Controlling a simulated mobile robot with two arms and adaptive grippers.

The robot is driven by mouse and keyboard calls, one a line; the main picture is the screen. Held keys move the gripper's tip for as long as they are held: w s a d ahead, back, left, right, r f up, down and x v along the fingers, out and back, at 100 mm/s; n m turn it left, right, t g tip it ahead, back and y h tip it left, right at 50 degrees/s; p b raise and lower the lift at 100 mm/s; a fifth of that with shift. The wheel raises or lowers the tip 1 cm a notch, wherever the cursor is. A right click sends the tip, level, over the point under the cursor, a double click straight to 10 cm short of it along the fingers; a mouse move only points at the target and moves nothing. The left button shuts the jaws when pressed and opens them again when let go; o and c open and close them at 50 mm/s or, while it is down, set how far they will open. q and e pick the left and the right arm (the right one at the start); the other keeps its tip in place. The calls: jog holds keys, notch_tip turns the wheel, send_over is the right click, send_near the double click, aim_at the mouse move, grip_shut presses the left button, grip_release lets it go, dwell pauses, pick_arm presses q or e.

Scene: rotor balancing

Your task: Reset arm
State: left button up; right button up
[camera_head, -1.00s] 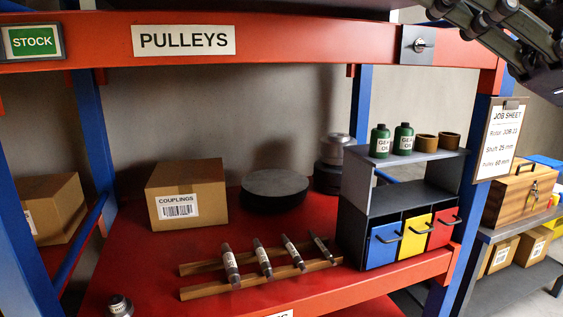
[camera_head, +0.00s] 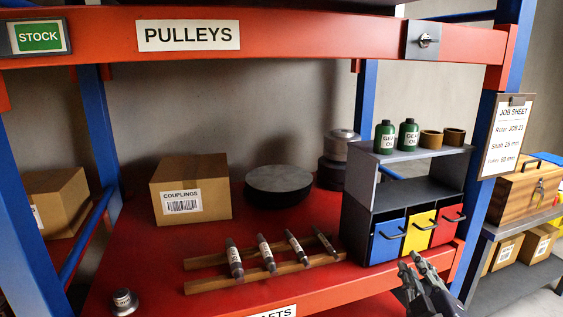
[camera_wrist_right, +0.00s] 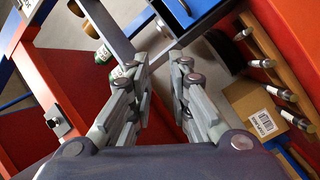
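My right gripper (camera_head: 412,266) is at the lower right in the head view, in front of the red shelf's front edge and below the coloured drawers. In the right wrist view the two fingers of the right gripper (camera_wrist_right: 160,66) stand apart with a gap between them, and nothing is held. My left gripper is in neither view.
The drawer unit (camera_head: 355,200) with blue, yellow and red drawers stands close behind the gripper. Green bottles (camera_head: 386,137) stand on top of it. Several shafts lie on a wooden rack (camera_head: 206,288). A couplings box (camera_head: 190,188) and dark disc (camera_head: 278,185) are behind.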

jog(key=s+a+f+m+g, duration=0.1)
jog(key=s+f+m+g, duration=0.35)
jog(key=f, duration=0.85)
jog(key=s+a+f+m+g+y, duration=0.1)
jog(key=s+a+f+g, duration=0.3)
jog(key=s+f, duration=0.6)
jog(key=s+a+f+m+g+y, duration=0.15)
jog(key=s+f+g, duration=0.45)
jog(key=s, duration=0.8)
notch_tip(320, 180, down, 28)
jog(key=s, duration=0.2)
jog(key=s+d+f+g, duration=0.2)
jog(key=s+d+f, duration=0.1)
jog(key=s+f, duration=1.1)
jog(key=shift+s+f, duration=0.3)
jog(key=shift+s, duration=0.95)
